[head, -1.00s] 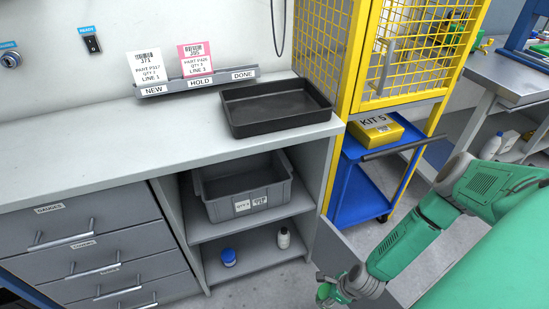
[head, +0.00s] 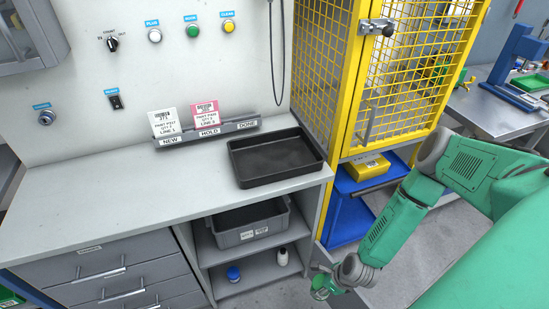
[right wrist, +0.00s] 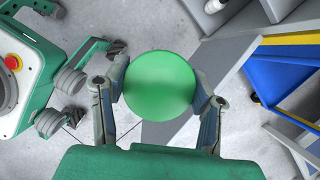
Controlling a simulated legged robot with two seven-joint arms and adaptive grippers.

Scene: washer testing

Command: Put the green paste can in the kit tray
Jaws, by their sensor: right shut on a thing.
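The green paste can shows as a round green top (right wrist: 162,82) in the right wrist view. It sits between the two fingers of my right gripper (right wrist: 160,105), which is shut on it. In the head view my right gripper (head: 323,286) is low, at the bottom, to the right of the shelf unit and below the worktop level. The can is too small there to make out clearly. An empty black tray (head: 277,162) lies on the right end of the worktop. My left gripper is not in view.
The grey worktop (head: 110,195) is clear left of the tray. A card rail (head: 208,132) stands behind it. A grey bin (head: 250,230), a blue-capped bottle (head: 233,274) and a white bottle (head: 283,257) are on shelves below. A yellow mesh cage (head: 400,60) stands right.

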